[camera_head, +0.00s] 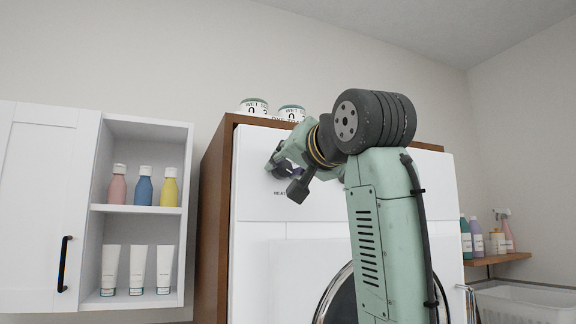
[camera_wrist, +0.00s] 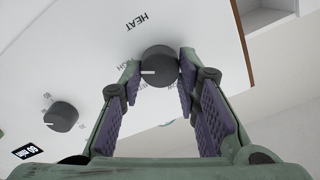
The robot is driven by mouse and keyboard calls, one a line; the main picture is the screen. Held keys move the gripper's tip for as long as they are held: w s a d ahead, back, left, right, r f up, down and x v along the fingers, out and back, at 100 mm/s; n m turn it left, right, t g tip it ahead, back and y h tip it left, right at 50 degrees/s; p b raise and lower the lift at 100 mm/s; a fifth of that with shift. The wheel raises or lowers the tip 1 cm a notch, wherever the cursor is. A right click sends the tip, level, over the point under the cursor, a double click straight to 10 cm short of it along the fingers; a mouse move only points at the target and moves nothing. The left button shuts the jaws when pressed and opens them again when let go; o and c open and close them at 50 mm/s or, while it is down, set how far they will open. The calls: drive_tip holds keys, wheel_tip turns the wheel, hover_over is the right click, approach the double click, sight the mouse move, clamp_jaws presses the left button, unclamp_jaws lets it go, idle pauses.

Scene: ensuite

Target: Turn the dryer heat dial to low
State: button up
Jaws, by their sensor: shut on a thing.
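The heat dial (camera_wrist: 158,65) is a dark round knob with a white pointer line, on the dryer's white panel (camera_wrist: 85,65), beside the upside-down word HEAT. In the wrist view its pointer line faces left, towards a partly covered label; another partly covered label shows at its lower right. My gripper (camera_wrist: 160,69) is shut on the dial, with one fingertip on each side. In the head view my gripper (camera_head: 283,174) is at the upper left of the dryer front (camera_head: 262,215) and mostly covers the dial.
A second dark dial (camera_wrist: 62,116) and a small black display (camera_wrist: 28,152) are on the same panel. Labelled containers (camera_head: 254,107) stand on top of the dryer's wooden surround (camera_head: 213,205). A white cabinet (camera_head: 45,200) with shelved bottles is at the left.

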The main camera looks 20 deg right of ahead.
drive_tip(key=n, duration=0.5)
drive_tip(key=shift+a+n, duration=0.1)
drive_tip(key=shift+n, duration=0.3)
drive_tip(key=n, duration=1.2)
drive_tip(key=shift+a+f+n, duration=0.1)
drive_tip(key=shift+a+n, duration=0.05)
drive_tip(key=shift+n, duration=0.15)
drive_tip(key=n, duration=0.5)
drive_tip(key=shift+n, duration=0.3)
drive_tip(key=o, duration=1.2)
drive_tip(key=shift+c, duration=0.2)
drive_tip(key=shift+s, duration=0.1)
